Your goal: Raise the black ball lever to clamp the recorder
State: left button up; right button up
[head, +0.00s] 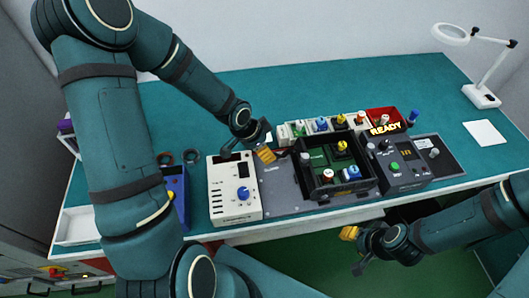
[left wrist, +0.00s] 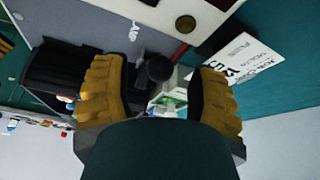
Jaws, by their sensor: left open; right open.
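The black ball (left wrist: 159,67) of the lever shows in the left wrist view, between my left gripper's yellow fingertips (left wrist: 156,92). The fingers are open and stand apart on both sides of it; I cannot tell how near they are in depth. In the head view my left gripper (head: 264,154) is above the grey plate, left of the black open box (head: 323,196), and hides the lever there. I cannot tell for sure which part is the recorder. My right gripper (head: 351,248) is open and empty, low in front of the table edge.
A white unit with a blue knob (head: 226,205) stands left of the plate (head: 278,197). Small coloured parts line the back. The teal table (head: 345,88) is clear behind; a magnifier lamp (head: 482,95) stands far right.

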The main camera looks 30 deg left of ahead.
pick_arm(q)
jog(key=shift+w+d+f, duration=0.2)
jog(key=shift+f, duration=0.45)
jog(key=shift+c, duration=0.3)
grip_shut()
